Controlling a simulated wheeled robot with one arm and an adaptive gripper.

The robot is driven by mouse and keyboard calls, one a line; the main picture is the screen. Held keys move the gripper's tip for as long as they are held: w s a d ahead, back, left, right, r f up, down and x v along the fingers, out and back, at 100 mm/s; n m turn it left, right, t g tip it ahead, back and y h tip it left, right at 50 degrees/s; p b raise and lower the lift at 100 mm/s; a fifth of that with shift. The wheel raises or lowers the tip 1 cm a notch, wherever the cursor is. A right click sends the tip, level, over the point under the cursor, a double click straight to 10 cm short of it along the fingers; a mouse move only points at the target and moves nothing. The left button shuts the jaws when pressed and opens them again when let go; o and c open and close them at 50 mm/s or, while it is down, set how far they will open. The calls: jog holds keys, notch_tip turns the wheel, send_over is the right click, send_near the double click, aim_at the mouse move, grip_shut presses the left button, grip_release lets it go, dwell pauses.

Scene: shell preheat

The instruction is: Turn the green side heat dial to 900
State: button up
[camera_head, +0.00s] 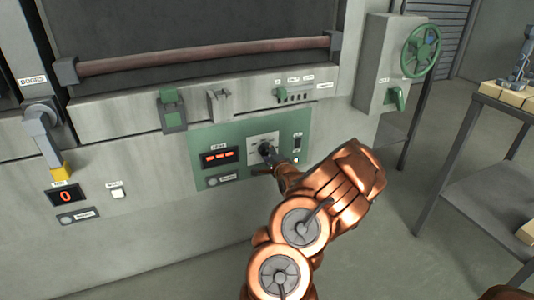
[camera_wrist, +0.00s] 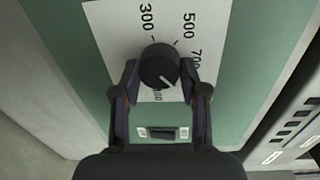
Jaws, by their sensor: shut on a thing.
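The green heat panel (camera_head: 207,180) is on the front wall of the machine in the head view. Its black round dial (camera_head: 265,147) sits on a white scale plate, with my gripper (camera_head: 274,156) at it. In the wrist view the dial (camera_wrist: 160,62) stands between the two fingertips of my gripper (camera_wrist: 159,76), which is shut on its sides. The scale plate (camera_wrist: 112,25) shows 300, 500 and 700. Another number below the dial is partly hidden. The pointer's exact reading is unclear. A red display (camera_head: 220,158) left of the dial is too small to read.
A small black rocker switch (camera_wrist: 162,133) sits below the dial between my fingers. A lever (camera_head: 45,135) and a display reading 0 (camera_head: 66,197) are at left. A green handwheel (camera_head: 421,50) and a table (camera_head: 490,92) stand at right.

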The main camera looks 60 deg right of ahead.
dwell(0.4)
jog(key=o, duration=1.1)
jog(key=shift+o, duration=0.2)
jog(key=shift+s, duration=0.15)
jog(key=v, duration=1.1)
jog(key=shift+s+a, duration=0.25)
jog(key=shift+s, duration=0.05)
